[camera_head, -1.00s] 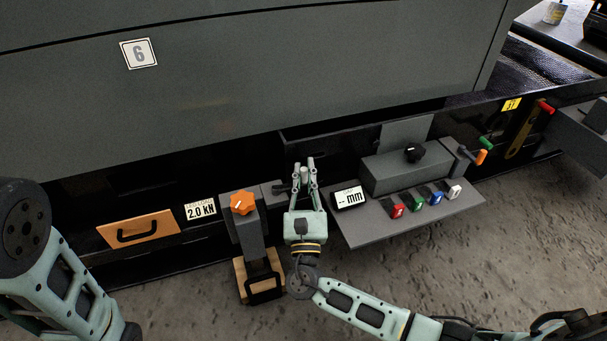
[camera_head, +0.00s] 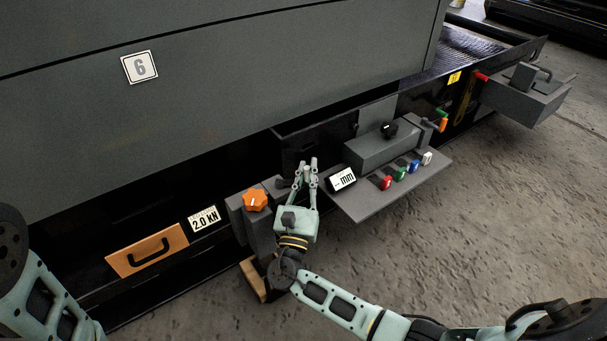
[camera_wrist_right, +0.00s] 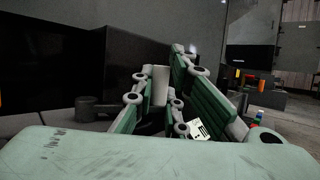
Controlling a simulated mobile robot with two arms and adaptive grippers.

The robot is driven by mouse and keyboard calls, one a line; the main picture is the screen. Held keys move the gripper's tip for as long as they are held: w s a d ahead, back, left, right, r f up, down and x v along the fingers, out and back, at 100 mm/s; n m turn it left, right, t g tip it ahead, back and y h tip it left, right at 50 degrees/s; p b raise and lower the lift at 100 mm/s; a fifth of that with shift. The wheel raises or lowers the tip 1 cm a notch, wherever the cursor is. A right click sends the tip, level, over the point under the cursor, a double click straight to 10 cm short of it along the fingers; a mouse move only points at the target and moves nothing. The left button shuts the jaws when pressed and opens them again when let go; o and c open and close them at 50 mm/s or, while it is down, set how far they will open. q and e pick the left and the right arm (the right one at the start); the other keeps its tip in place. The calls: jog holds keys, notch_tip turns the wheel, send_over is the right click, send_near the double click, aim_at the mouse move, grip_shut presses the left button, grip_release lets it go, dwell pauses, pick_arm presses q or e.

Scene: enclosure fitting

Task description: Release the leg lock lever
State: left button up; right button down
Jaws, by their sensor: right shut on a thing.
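The leg (camera_head: 262,232) with an orange star knob (camera_head: 255,201) on top stands below the big grey panel. A short dark knobbed piece, which looks like the lock lever, sits beside it (camera_head: 281,183) and shows left of the fingers in the right wrist view (camera_wrist_right: 88,106). My right gripper (camera_head: 307,172) is just right of that piece, fingers pointing at the enclosure. It is shut on a pale grey bar (camera_wrist_right: 160,84), seen between the fingers in the wrist view. The fingers hide part of this bar. My left arm shows at the lower left; its gripper is out of view.
A grey shelf (camera_head: 385,193) with a "-- mm" display (camera_head: 342,179) and several coloured switches is close right of my right gripper. An orange drawer front (camera_head: 147,250) and a 2.0 kN label (camera_head: 204,219) are to the left. The floor (camera_head: 480,240) at right is open.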

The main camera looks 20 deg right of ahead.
aim_at(305, 169)
jog(key=shift+a, duration=0.35)
jog(key=c, duration=1.8)
grip_release()
jog(key=shift+h, duration=0.4)
jog(key=shift+d, duration=0.1)
notch_tip(305, 169, up, 10)
jog(key=shift+r, duration=0.1)
